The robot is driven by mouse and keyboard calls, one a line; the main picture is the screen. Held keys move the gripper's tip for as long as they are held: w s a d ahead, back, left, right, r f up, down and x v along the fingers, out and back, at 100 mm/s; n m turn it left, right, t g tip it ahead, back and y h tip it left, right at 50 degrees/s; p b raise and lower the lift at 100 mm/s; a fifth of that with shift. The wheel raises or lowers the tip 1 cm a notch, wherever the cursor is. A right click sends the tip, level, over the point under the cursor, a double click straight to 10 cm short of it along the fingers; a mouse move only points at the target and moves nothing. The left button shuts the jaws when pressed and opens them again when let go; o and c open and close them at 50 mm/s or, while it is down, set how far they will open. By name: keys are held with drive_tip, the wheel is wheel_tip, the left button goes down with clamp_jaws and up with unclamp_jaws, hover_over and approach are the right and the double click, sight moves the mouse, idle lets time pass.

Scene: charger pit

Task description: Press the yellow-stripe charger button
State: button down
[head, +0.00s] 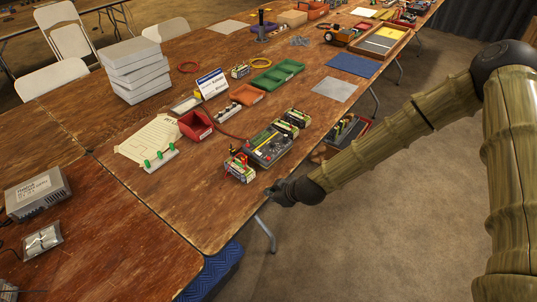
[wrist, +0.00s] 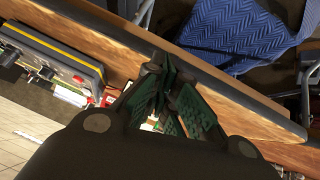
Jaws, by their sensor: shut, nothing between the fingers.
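A dark grey charger (head: 268,148) with a yellow strip on top lies near the table's right edge in the head view. In the wrist view, a grey box edge with a yellow stripe (wrist: 52,43) shows at upper left; it looks like the same charger. Small red and dark parts sit along its side there, but I cannot tell which is the button. My gripper (head: 272,191) is at the table edge, nearer the camera than the charger and apart from it. In the wrist view my gripper (wrist: 160,68) has its green-padded fingers together, empty, beside the wooden edge.
A battery pack (head: 240,168) with coloured terminals stands beside the charger; more packs (head: 290,122) lie behind it. A red bin (head: 195,126) and a green terminal strip (head: 160,160) are to the left. A blue quilted pad (wrist: 235,35) lies below the table.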

sight(269, 158)
drive_tip(key=w+r+n+t+y, duration=0.1)
drive_tip(key=w+r+n+t, duration=0.1)
drive_tip(key=w+r, duration=1.1)
wheel_tip(269, 158, up, 2)
drive_tip(key=shift+w+a+r+n+t+p, duration=0.1)
drive_tip(key=shift+w+a+n+t+p, duration=0.25)
drive_tip(key=shift+n, duration=0.55)
drive_tip(key=shift+s+d, duration=0.15)
drive_tip(key=shift+w+a+f+b, duration=0.2)
drive_tip(key=shift+f+b, duration=0.75)
drive_tip(key=shift+f, duration=0.5)
drive_tip(key=shift+w+a+f+b, duration=0.15)
drive_tip(key=shift+a+f+b, duration=0.1)
drive_tip(key=shift+f+b, duration=0.95)
drive_tip(key=shift+w+a+f+b, duration=0.2)
drive_tip(key=shift+f+b, duration=0.5)
drive_tip(key=shift+f, duration=1)
drive_tip(key=shift+f, duration=0.2)
drive_tip(key=shift+f+b, duration=0.25)
drive_tip(key=shift+b, duration=0.05)
drive_tip(key=shift+a+f+b, duration=0.1)
drive_tip(key=shift+f+b, duration=0.2)
drive_tip(key=shift+f, duration=0.1)
drive_tip(key=shift+r, duration=0.15)
drive_tip(key=shift+s+r+p, duration=0.1)
drive_tip(key=shift+r+p, duration=0.4)
drive_tip(key=shift+r, duration=0.15)
